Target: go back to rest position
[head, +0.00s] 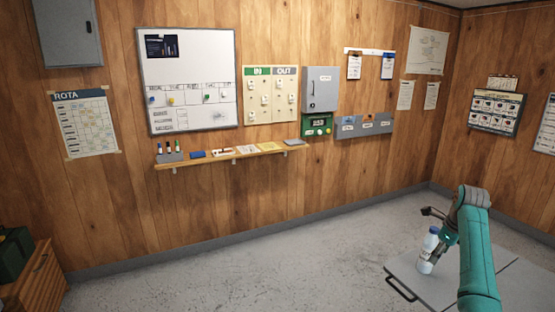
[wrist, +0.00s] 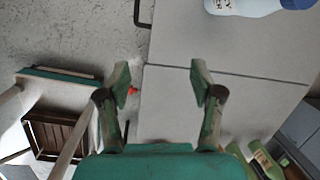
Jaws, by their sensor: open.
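My gripper (wrist: 160,80) is open in the wrist view, with nothing between its fingers. Below it in that view are the pale grey panels of a table top (wrist: 225,105) and a strip of floor. A white bottle with a blue cap (wrist: 245,6) lies across the upper right edge of the wrist view, apart from the fingers. In the head view the bottle (head: 427,250) stands upright on the grey table top (head: 412,285), just left of my teal arm. My arm hides part of the table, and the fingers cannot be made out there.
A black handle (head: 400,289) sticks out from the table's front left edge. A narrow wall shelf (head: 230,154) holds several small items. A wooden cabinet (head: 38,280) stands at lower left. A green-edged seat or stand (wrist: 60,75) shows in the wrist view. The floor (head: 260,270) between is clear.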

